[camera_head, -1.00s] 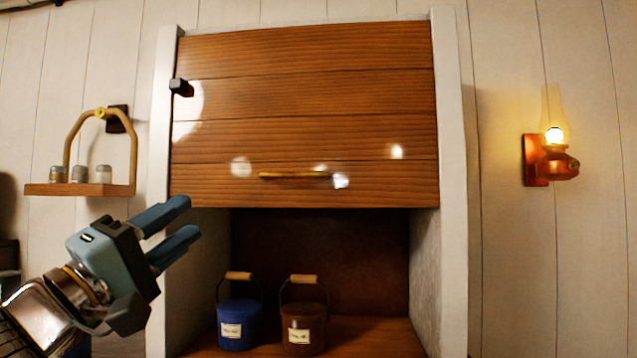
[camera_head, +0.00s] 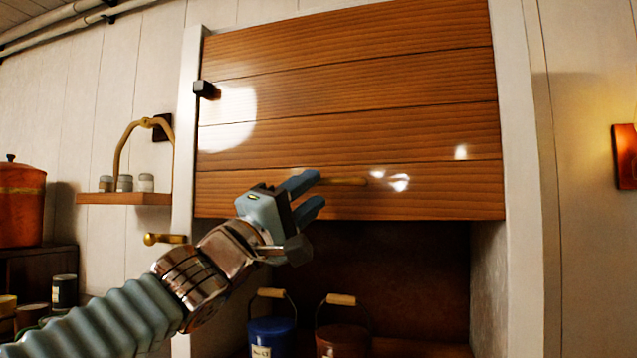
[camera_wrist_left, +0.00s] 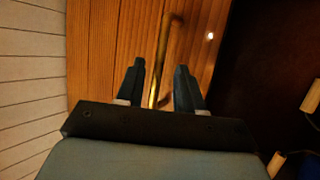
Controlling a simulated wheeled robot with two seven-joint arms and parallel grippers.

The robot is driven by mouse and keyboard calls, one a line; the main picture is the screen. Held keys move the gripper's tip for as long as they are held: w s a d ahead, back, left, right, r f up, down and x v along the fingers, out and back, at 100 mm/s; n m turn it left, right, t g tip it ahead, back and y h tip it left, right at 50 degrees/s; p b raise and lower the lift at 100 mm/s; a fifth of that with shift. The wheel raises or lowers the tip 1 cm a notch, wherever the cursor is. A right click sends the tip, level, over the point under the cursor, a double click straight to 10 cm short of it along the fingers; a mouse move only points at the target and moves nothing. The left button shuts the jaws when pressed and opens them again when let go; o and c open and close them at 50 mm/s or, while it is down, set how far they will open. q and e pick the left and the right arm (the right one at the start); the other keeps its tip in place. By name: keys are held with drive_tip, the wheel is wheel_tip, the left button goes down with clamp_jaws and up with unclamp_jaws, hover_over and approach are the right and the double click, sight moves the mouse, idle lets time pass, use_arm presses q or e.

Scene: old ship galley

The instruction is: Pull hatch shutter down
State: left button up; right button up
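The wooden hatch shutter (camera_head: 345,130) of horizontal slats covers the upper part of a white-framed opening; the lower part stands open and dark. A thin brass handle (camera_head: 345,181) runs across its lowest slat and also shows in the left wrist view (camera_wrist_left: 163,50). My left gripper (camera_head: 318,192) is open at the left end of the handle, which it partly hides in the head view. In the left wrist view the handle lies between the two spread fingers (camera_wrist_left: 158,85), with gaps on both sides; contact is not visible. My right gripper is not in view.
A dark latch block (camera_head: 206,90) sits at the shutter's left edge. A blue bucket (camera_head: 272,337) and a brown bucket (camera_head: 343,340) stand in the opening below. A small shelf with jars (camera_head: 125,198) hangs left; a copper pot (camera_head: 20,205) stands further left.

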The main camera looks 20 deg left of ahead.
use_arm(q)
drive_tip(key=shift+x, duration=1.4)
clamp_jaws()
